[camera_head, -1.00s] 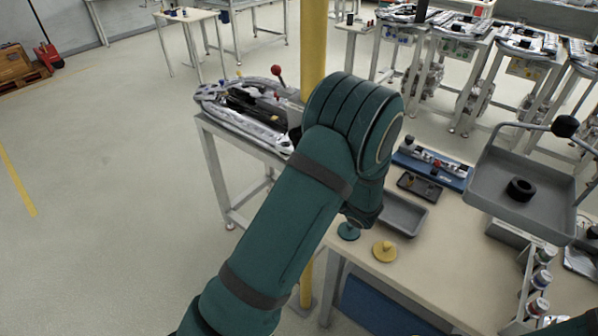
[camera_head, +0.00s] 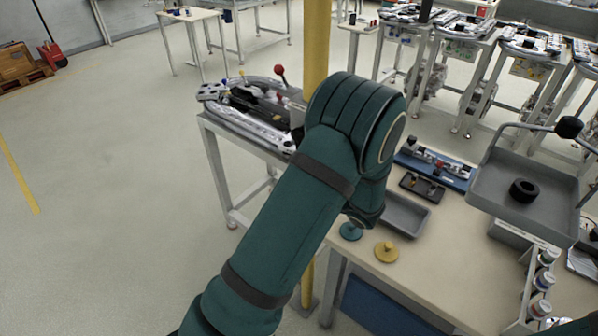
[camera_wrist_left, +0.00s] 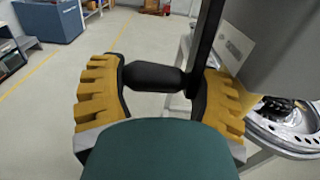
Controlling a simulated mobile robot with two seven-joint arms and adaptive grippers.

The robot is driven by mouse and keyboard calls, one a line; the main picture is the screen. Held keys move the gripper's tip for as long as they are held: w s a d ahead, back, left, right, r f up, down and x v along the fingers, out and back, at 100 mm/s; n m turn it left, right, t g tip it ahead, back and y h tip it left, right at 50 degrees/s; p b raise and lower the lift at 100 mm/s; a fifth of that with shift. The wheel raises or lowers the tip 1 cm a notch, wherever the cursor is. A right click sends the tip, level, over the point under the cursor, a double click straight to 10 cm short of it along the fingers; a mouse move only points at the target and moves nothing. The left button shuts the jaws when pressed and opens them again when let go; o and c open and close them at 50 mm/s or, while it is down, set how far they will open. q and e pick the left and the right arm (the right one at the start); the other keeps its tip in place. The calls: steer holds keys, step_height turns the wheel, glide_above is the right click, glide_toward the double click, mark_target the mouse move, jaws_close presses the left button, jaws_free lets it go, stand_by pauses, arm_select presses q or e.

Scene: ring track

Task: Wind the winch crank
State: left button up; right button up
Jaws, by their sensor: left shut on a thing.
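In the left wrist view the winch crank shows as a black barrel handle (camera_wrist_left: 153,77) on a dark upright crank arm (camera_wrist_left: 208,40). The handle lies crosswise between the yellow ridged pads of my left gripper (camera_wrist_left: 160,80), which is shut on it. A grey box-like body (camera_wrist_left: 268,45) stands just right of the crank arm. In the head view my left arm spans the middle and hides its gripper and the crank. My right gripper is in neither view.
A ring track (camera_head: 245,105) with a red-knobbed lever (camera_head: 280,69) sits on a stand behind my arm. A yellow post (camera_head: 316,40) rises close behind it. Right is a bench with a grey tray (camera_head: 405,214) and a yellow knobbed disc (camera_head: 386,252). Open floor lies left.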

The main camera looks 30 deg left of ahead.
arm_select(q)
steer(key=shift+s+a, duration=0.25)
steer(key=o, duration=1.1)
steer(key=shift+s+g, duration=0.1)
steer(key=shift+g, duration=0.2)
steer(key=shift+s+a+r, duration=0.1)
steer(key=shift+d, duration=0.2)
steer(key=shift+w+d, duration=0.2)
steer(key=d, duration=0.7)
steer(key=s+d, duration=0.1)
steer(key=d, duration=0.3)
steer(key=shift+d, duration=0.25)
steer(key=shift+c, duration=0.2)
